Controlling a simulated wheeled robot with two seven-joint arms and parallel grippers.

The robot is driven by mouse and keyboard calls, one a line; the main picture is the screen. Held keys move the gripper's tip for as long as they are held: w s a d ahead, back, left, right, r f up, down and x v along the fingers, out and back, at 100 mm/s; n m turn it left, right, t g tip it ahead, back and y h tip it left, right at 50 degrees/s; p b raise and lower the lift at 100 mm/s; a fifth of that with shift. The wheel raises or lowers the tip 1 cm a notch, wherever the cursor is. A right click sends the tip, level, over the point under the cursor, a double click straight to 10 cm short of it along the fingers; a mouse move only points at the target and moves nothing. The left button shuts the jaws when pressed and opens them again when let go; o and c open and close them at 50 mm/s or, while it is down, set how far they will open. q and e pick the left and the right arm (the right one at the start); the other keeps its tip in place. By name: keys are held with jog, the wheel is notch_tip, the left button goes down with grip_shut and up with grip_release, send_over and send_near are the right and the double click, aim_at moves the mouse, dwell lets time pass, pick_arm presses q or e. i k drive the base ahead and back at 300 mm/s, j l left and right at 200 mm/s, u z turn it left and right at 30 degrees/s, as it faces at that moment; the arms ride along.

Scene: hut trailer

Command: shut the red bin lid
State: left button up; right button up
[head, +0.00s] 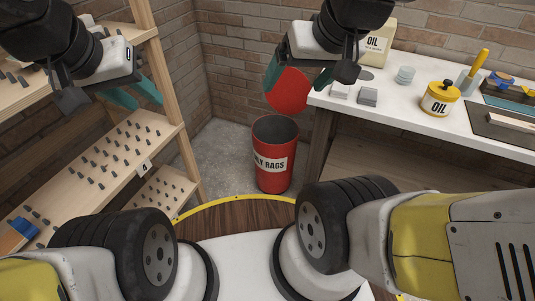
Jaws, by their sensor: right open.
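The red bin (272,165) stands on the floor near the wall corner, with a white label reading "…Y RAGS". Its mouth is uncovered and the inside looks dark. The round red lid (287,92) is raised above and behind the bin's rim, standing up. My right gripper (298,76) is open, with its teal fingers spread in front of and above the lid, partly hiding its upper part. I cannot tell whether it touches the lid. My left gripper (133,94) is apart from the bin, in front of the shelves, with its teal fingers apart and empty.
A wooden shelf rack (125,150) with many small dark parts stands at the left. A white workbench (405,105) at the right holds a yellow oil can (440,99), a cream oil container (377,45), and tools. Grey floor (222,150) is clear left of the bin.

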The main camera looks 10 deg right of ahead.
aim_at(289, 95)
jog(key=i+z, duration=0.35)
jog(key=i, duration=1.3)
jog(key=l, duration=0.1)
